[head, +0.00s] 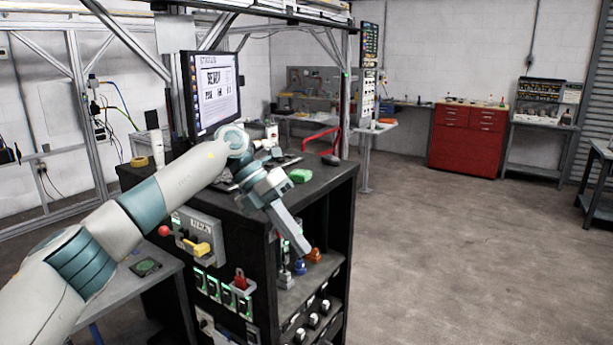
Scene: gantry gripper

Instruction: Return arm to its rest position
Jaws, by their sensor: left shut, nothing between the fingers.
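My left arm comes in from the lower left and reaches up to the black cabinet. My left gripper (292,233) is shut and empty, pointing down in front of the cabinet's near corner. Its fingers overlap the opening of the cabinet's side shelves in the picture; I cannot tell whether they touch anything. My right gripper is not in view.
The black cabinet (335,180) carries a monitor (213,90), a green object (300,175) and a dark mouse (331,160). A control box with a yellow handle (197,248) is on its front. A red tool chest (467,138) stands far back.

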